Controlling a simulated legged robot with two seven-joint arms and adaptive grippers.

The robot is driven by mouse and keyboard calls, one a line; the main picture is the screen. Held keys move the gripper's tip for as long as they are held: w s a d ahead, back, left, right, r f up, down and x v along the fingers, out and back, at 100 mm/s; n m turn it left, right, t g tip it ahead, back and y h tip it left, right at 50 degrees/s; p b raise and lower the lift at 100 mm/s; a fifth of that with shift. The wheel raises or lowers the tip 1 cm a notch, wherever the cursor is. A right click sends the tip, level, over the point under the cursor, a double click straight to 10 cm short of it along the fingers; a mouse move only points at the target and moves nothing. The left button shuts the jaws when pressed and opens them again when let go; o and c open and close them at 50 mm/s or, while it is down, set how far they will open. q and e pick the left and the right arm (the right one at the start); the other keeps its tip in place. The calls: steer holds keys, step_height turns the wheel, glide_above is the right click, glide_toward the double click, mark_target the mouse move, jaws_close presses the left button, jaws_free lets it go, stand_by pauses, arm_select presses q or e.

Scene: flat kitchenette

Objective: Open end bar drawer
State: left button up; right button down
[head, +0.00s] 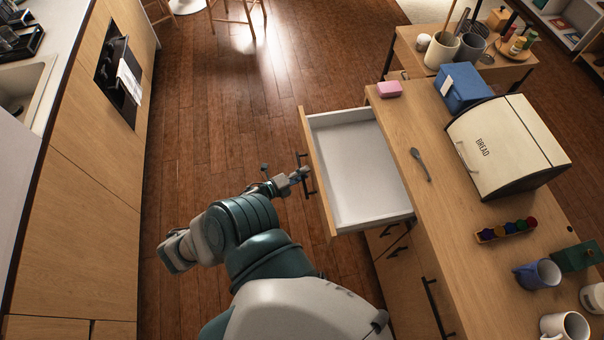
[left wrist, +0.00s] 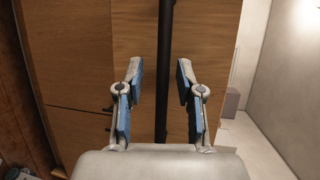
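The drawer (head: 352,165) at the end of the wooden bar counter is pulled well out in the head view. Its white inside is empty. Its wooden front has a dark bar handle (head: 306,172). My left gripper (head: 299,178) is at this handle, outside the drawer front. In the left wrist view, the dark handle bar (left wrist: 165,45) runs upright between the two blue-padded fingers of my left gripper (left wrist: 160,80). The fingers are apart, with gaps showing on both sides of the bar. My right gripper does not show.
The counter (head: 450,250) holds a bread box (head: 508,145), a blue box (head: 462,88), a pink block (head: 389,89), a spoon (head: 420,163) and mugs (head: 538,274). Closed drawers lie below the open one. Facing cabinets (head: 90,190) stand at left, with wooden floor between.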

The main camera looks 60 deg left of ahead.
arm_select(q)
steer(key=s+r, duration=0.2)
steer(key=s, duration=1)
